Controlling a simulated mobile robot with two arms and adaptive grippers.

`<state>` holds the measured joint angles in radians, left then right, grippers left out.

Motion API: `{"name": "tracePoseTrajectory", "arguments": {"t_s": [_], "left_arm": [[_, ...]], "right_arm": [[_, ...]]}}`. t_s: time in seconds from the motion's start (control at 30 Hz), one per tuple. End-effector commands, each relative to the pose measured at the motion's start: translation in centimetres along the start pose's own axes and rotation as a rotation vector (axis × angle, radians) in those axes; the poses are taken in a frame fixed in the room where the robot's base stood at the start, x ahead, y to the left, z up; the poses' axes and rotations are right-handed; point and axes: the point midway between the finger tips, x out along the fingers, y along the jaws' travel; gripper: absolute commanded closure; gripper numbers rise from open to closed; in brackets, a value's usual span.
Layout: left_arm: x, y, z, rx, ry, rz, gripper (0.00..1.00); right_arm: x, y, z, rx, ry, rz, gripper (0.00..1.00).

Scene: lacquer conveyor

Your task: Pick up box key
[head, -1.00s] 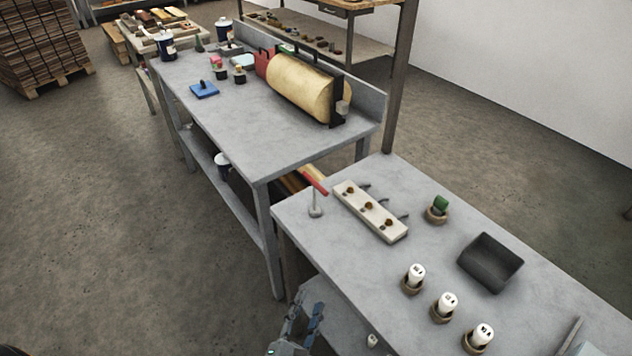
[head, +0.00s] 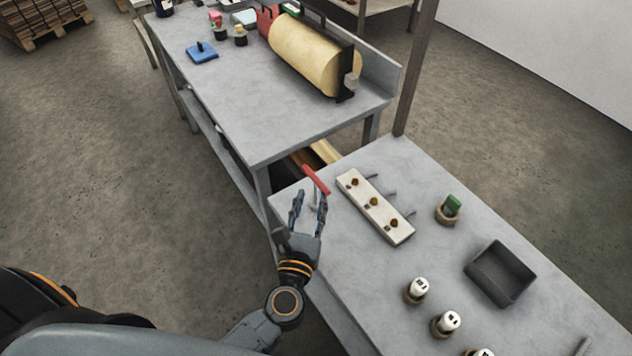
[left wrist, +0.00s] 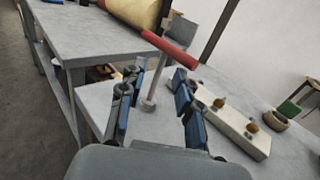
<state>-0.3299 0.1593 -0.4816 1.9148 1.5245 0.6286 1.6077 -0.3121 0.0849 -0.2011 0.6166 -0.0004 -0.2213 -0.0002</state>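In the head view the fingers partly hide the piece. My right gripper is not in view.
On the near table (head: 350,270) are a pale board (head: 375,207) with brass knobs and hooks, a green-topped piece (head: 452,204), a dark tray (head: 500,272) and several white-topped pieces in rings. A red bar (head: 315,180) shows just beyond the gripper.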

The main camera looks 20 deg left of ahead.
Motion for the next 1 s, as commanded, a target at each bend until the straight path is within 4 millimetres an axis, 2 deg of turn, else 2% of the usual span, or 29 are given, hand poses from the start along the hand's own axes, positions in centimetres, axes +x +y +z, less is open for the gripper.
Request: {"name": "tracePoseTrajectory", "arguments": {"t_s": [0.1,0.2,0.4,0.67,0.7,0.83,0.87,1.0], "left_arm": [[1.0,-0.1,0.2,0.001,-0.001,0.000,0.67],[2.5,-0.2,0.5,0.004,-0.002,0.000,0.67],[5.0,-0.2,0.1,0.002,0.000,0.000,0.67],[5.2,-0.2,-0.1,0.001,0.002,0.000,0.67],[5.2,-0.2,-0.1,0.001,0.002,0.000,0.71],[5.2,-0.2,-0.1,0.001,0.001,0.000,0.97],[5.2,-0.2,-0.1,0.001,0.001,0.000,1.00],[5.2,-0.2,-0.1,0.001,0.001,0.000,1.00]], "right_arm": [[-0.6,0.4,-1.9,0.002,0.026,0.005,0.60],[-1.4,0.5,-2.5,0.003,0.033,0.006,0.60],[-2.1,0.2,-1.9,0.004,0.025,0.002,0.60],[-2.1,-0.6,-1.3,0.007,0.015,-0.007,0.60],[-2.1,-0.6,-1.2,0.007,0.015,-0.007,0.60],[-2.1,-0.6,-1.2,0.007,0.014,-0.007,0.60],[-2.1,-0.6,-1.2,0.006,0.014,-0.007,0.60],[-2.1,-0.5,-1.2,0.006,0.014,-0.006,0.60]]}}
